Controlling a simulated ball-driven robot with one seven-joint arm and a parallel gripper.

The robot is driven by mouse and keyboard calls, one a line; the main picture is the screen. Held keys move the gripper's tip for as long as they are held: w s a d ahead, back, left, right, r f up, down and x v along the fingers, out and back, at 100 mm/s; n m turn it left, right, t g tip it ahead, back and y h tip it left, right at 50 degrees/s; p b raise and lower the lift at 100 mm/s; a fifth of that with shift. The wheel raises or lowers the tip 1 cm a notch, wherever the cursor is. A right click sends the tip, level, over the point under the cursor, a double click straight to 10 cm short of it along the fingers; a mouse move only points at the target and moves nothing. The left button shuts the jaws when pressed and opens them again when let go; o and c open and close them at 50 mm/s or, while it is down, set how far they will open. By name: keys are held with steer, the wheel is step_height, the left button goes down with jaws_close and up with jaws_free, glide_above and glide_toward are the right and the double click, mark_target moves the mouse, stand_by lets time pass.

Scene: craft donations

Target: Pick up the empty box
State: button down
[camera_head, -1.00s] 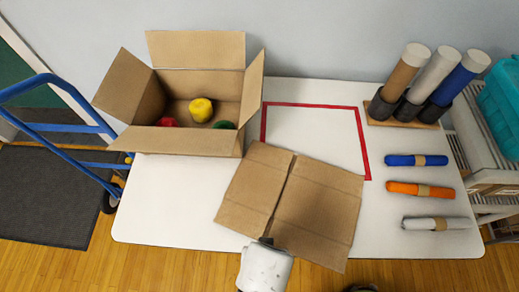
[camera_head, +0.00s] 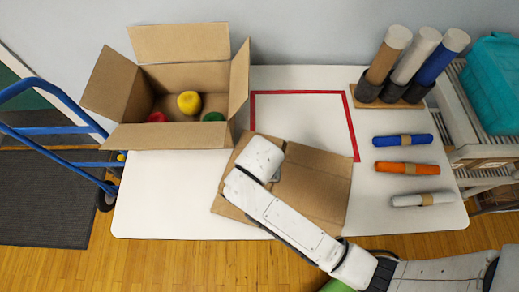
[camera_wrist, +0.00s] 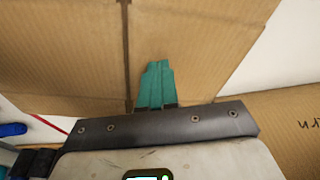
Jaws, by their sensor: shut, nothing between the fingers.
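A brown cardboard box (camera_head: 318,180) with a seam down its middle lies on the white table and looks flat. It fills much of the wrist view (camera_wrist: 60,50). My gripper (camera_wrist: 157,66) shows teal fingers, shut and empty, over the cardboard close to its seam. I cannot tell whether they touch it. In the head view my white arm covers part of the cardboard and hides the fingertips. A second, open cardboard box (camera_head: 175,137) stands at the back left and holds a yellow ball (camera_head: 189,103), a red one (camera_head: 157,117) and a green one (camera_head: 213,117).
A red tape outline (camera_head: 352,125) marks the table behind the flat cardboard. Blue (camera_head: 390,141), orange (camera_head: 395,168) and white (camera_head: 410,200) rolls lie at right. Upright tubes (camera_head: 412,58) stand behind them. A blue hand truck (camera_head: 45,130) is at left. The table's front left is clear.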

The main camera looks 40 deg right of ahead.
steer(key=w+d, duration=0.1)
steer(key=w, duration=0.1)
steer(key=w+d, duration=0.3)
steer(key=w, duration=0.1)
steer(key=shift+w+d+p, duration=0.2)
steer(key=shift+d+p, duration=0.1)
steer(key=shift+p, duration=0.1)
steer(key=shift+w+d+f, duration=0.15)
steer(key=shift+f, duration=0.7)
